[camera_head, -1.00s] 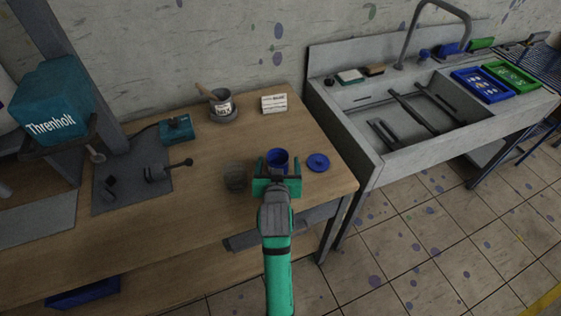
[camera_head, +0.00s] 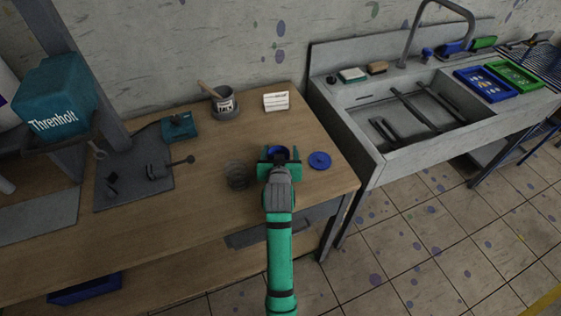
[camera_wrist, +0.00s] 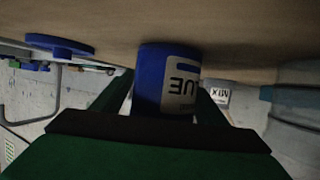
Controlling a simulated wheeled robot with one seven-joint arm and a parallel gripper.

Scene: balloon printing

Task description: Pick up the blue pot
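The blue pot (camera_head: 283,150) stands upright on the wooden table near its right end. In the wrist view, which is upside down, the pot (camera_wrist: 152,75) shows a white label reading "UE" at its visible part. My gripper (camera_head: 280,156) is open, with one finger on each side of the pot. In the wrist view my gripper's fingers (camera_wrist: 165,95) flank the pot, with a small gap at the left finger; contact at the right finger is unclear. The pot's lower front is hidden by my gripper in the head view.
A blue lid (camera_head: 319,160) lies just right of the pot. A clear glass vessel (camera_head: 237,174) stands close on the left. A sink (camera_head: 375,155) adjoins the table's right end.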

